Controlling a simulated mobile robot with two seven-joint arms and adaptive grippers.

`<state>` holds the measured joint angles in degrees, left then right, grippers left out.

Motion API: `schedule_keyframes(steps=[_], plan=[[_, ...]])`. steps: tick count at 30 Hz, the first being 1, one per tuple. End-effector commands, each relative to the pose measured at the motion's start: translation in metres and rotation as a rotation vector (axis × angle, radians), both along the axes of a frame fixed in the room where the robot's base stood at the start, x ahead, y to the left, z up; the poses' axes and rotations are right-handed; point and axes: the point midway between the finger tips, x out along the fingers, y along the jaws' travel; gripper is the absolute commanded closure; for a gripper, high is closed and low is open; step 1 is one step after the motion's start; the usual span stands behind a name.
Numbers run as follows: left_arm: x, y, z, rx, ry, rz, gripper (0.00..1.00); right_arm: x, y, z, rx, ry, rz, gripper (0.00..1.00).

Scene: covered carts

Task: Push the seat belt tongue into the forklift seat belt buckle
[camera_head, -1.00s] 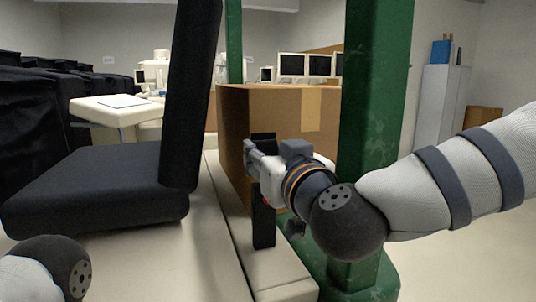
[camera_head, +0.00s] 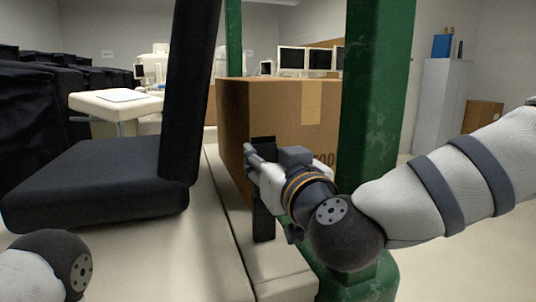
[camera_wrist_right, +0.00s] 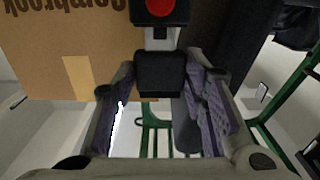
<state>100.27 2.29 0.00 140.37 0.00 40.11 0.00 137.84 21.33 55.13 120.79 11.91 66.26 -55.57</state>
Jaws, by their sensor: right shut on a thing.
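The black seat belt buckle (camera_head: 263,222) stands upright on its stalk beside the seat, its upper part hidden behind my right gripper (camera_head: 256,168). In the right wrist view, the buckle (camera_wrist_right: 172,14) shows its red button at the top edge. The tongue (camera_wrist_right: 160,74) has a black body between the fingers of my right gripper, which is shut on it. Its short silver plate (camera_wrist_right: 160,40) meets the buckle's mouth, lined up with it; how deep it sits I cannot tell. In the head view the tongue (camera_head: 263,142) shows above the gripper. My left gripper is outside the view.
The black seat (camera_head: 95,180) with its upright backrest stands left of the buckle. A cardboard box (camera_head: 280,115) is close behind my right gripper. A green post (camera_head: 375,100) rises just right of it. Covered carts (camera_head: 60,110) stand at the far left.

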Motion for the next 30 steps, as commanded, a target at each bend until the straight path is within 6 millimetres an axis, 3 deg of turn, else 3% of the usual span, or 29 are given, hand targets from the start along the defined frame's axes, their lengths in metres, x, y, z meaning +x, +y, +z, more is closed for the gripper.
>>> schedule_keyframes(steps=[30], plan=[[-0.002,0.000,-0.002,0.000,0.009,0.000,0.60,0.000,0.000,-0.023,-0.002,0.002,0.000,0.90]])
